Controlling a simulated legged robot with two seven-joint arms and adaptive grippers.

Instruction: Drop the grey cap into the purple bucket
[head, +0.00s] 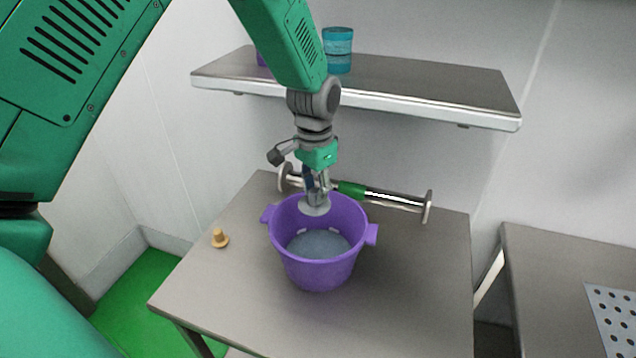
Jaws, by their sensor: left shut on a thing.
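The purple bucket (318,272) stands upright on the grey table, open at the top with a handle on each side. A grey round cap (314,208) shows over the bucket's opening, near its back rim. My left gripper (315,192) reaches down from above and is shut on the cap. Part of the cap's top is hidden by the fingers. The bucket's inside looks greyish at the bottom. My right gripper is not in view.
A small tan knobbed piece (219,239) lies left of the bucket. A metal bar with a green middle (352,190) and end discs lies behind it. A wall shelf (430,92) holds a teal cup (338,52). The table's front right (410,300) is clear.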

